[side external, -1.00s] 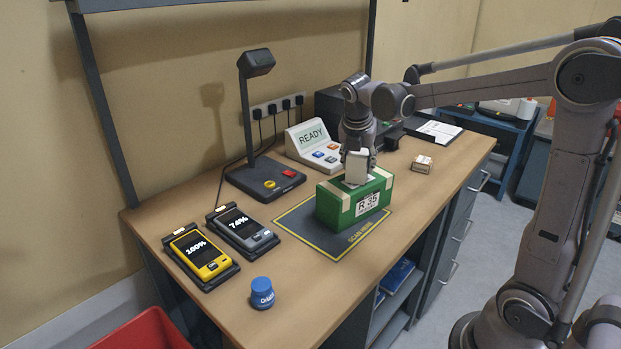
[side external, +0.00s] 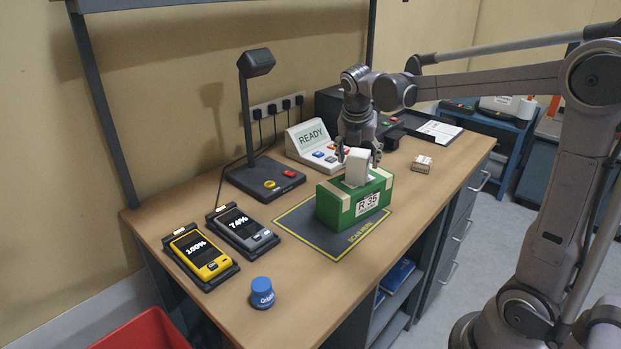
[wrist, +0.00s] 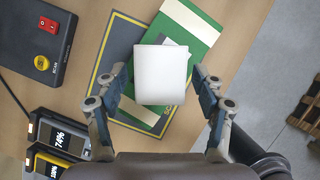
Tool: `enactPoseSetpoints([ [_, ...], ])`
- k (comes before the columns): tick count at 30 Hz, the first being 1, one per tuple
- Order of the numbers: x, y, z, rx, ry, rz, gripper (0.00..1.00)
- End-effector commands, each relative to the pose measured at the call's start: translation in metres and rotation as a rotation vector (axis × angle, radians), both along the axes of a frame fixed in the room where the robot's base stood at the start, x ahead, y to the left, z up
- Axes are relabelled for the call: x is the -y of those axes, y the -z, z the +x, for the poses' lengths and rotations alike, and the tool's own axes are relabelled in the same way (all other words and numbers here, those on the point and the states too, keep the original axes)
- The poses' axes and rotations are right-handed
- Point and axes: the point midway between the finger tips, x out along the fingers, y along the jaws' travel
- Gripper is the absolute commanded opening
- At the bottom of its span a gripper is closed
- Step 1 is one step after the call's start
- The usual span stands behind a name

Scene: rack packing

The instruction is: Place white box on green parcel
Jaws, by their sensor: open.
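The white box (side external: 357,167) stands upright on top of the green parcel (side external: 330,204), which lies on the dark scan mat (side external: 293,222). In the wrist view the white box (wrist: 160,74) covers part of the green parcel (wrist: 190,28).
A lamp-like scanner stand (side external: 262,180) and a READY console (side external: 313,146) stand behind the mat. Two handheld devices (side external: 200,256) sit at left. A blue jar (side external: 262,292) is near the front edge. A small box (side external: 421,164) lies right of the parcel.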

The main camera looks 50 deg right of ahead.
Motion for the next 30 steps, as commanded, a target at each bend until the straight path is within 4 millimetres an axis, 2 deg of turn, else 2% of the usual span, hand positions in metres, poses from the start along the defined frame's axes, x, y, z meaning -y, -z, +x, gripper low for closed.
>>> enactPoseSetpoints([
  [9, -0.021, -0.055, -0.009, -0.002, -0.002, -0.001, 0.69],
  [16, -0.032, -0.083, -0.013, -0.001, -0.001, -0.001, 0.69],
  [23, -0.039, -0.091, -0.017, 0.018, 0.024, 0.009, 0.69],
  [26, -0.047, -0.086, -0.023, 0.077, 0.107, 0.042, 0.69],
  [30, -0.068, -0.072, -0.039, 0.219, 0.324, 0.138, 0.69],
])
